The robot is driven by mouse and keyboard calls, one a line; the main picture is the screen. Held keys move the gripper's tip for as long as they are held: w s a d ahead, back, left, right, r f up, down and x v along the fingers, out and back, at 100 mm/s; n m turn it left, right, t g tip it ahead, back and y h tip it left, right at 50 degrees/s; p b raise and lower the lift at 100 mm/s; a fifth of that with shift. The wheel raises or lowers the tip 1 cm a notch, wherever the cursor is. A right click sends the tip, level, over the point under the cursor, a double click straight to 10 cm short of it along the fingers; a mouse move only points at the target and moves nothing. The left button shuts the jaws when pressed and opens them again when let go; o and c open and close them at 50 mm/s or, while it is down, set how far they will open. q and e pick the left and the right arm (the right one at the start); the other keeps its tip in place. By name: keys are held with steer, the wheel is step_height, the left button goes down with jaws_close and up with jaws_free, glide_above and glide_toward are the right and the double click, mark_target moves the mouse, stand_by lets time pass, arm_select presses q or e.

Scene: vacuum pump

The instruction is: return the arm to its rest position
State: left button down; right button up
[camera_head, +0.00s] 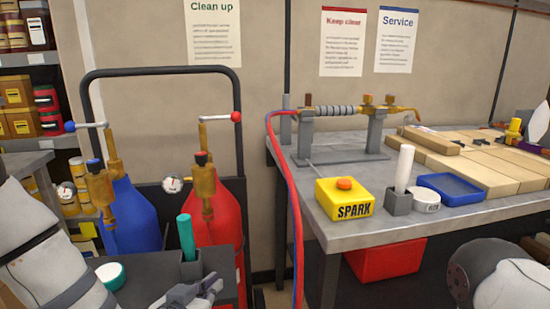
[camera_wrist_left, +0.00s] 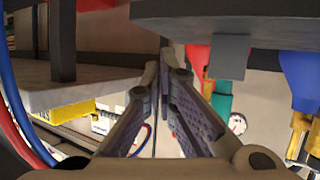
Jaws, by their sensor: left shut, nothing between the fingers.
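My left arm comes in from the left of the head view. My left gripper (camera_head: 192,292) is low at the bottom of that view, in front of the red gas cylinder (camera_head: 222,220) and near the dark cart's edge. In the left wrist view my left gripper (camera_wrist_left: 165,72) shows its two fingers brought together, with nothing between them. Part of my right arm (camera_head: 490,275) shows at the bottom right of the head view, but its gripper is out of view.
A blue cylinder (camera_head: 135,215) stands behind. Red and blue hoses (camera_head: 295,200) hang beside the grey workbench (camera_head: 300,187), which bears a yellow SPARK box (camera_head: 343,201).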

arm_select(q)
steer(key=s+a+f+g+y, duration=0.1)
steer(key=s+a+f+g, duration=0.2)
steer(key=s+f+g, duration=1.05)
steer(key=s+a+f, duration=0.2)
steer(key=s, duration=0.7)
steer(key=s+a+f+n+g+y, duration=0.1)
steer(key=s+a+f, duration=0.1)
steer(key=s, duration=0.8)
steer(key=s+a+f+n+g+y, duration=0.1)
steer(key=s+a+f, duration=0.1)
steer(key=s, duration=0.8)
steer(key=shift+s+a+f, duration=0.15)
steer(key=shift+s+a, duration=0.1)
steer(key=shift+a, duration=0.25)
